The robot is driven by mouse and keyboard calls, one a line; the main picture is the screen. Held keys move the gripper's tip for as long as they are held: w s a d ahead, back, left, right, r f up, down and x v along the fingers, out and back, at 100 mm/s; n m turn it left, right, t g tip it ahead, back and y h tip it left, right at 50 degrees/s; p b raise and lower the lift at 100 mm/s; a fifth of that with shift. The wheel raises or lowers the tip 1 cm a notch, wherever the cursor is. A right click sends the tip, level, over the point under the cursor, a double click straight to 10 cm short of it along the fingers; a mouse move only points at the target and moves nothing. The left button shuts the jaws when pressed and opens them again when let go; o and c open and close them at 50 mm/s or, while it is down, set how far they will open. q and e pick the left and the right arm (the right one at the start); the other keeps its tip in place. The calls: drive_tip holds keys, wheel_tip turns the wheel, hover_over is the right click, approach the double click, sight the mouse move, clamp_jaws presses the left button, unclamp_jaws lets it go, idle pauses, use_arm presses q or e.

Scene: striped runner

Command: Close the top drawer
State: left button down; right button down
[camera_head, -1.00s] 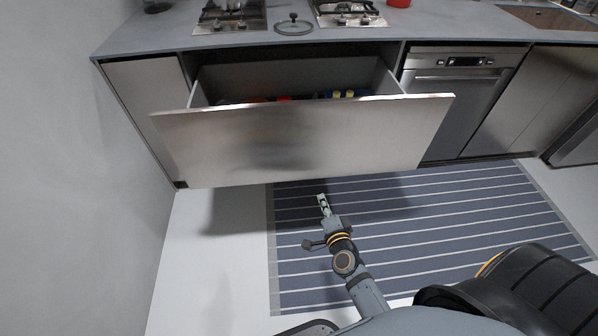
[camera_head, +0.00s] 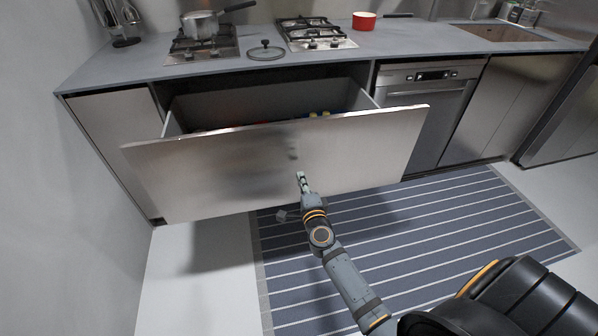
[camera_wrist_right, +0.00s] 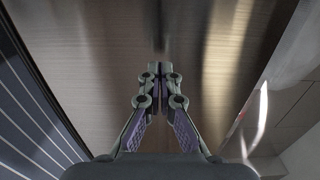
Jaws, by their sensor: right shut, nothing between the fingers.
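The top drawer (camera_head: 230,165) is pulled out from under the counter, with its wide brushed-metal front facing me. Its inside shows over the front's upper edge, with small coloured items at the bottom. My right gripper (camera_head: 301,176) is shut and empty, close before the lower middle of the drawer front. In the right wrist view the gripper (camera_wrist_right: 160,72) points at the metal drawer front (camera_wrist_right: 110,30), which fills most of the picture. I cannot tell whether the fingertips touch it. My left gripper is not in view.
The counter (camera_head: 120,67) above holds a pot (camera_head: 200,25), a glass lid (camera_head: 265,51), gas hobs (camera_head: 315,36) and a red pot (camera_head: 363,20). An oven (camera_head: 425,100) stands right of the drawer. A striped runner (camera_head: 450,225) lies on the floor. A wall borders the left.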

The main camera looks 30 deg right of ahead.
sight(297, 166)
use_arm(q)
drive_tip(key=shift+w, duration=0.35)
use_arm(e)
drive_tip(key=shift+x, duration=1.8)
drive_tip(key=shift+w, duration=0.1)
